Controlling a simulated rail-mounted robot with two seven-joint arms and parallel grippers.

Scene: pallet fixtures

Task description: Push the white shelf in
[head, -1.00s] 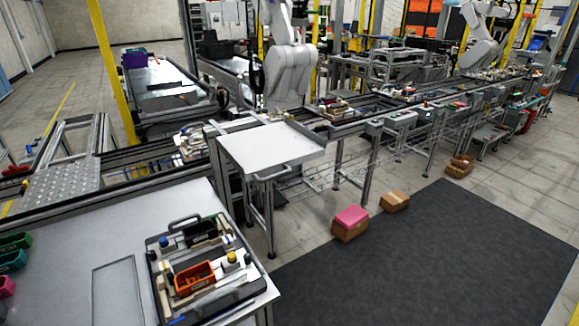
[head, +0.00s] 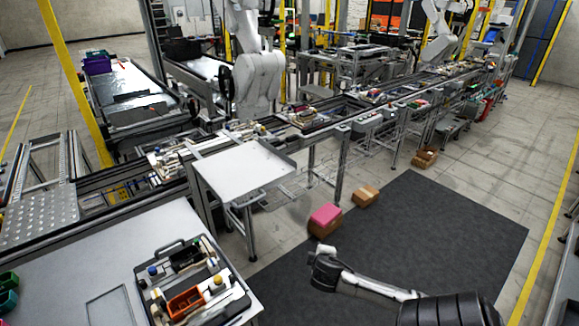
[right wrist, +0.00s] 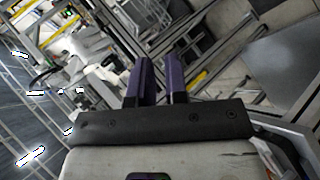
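The white shelf (head: 245,172) is a flat, pale tray on metal legs in the head view. My right gripper (head: 323,258) is at the end of my arm coming in from the lower right, over the dark mat, apart from the shelf. In the right wrist view its two purple fingers (right wrist: 160,80) stand a little apart with nothing between them. My left gripper is not in view.
A work table (head: 60,265) with a tool tray (head: 150,285) stands at the lower left. A pink-topped box (head: 325,218) and a brown box (head: 365,196) lie on the floor right of the shelf. The dark mat (head: 430,225) is otherwise mostly clear.

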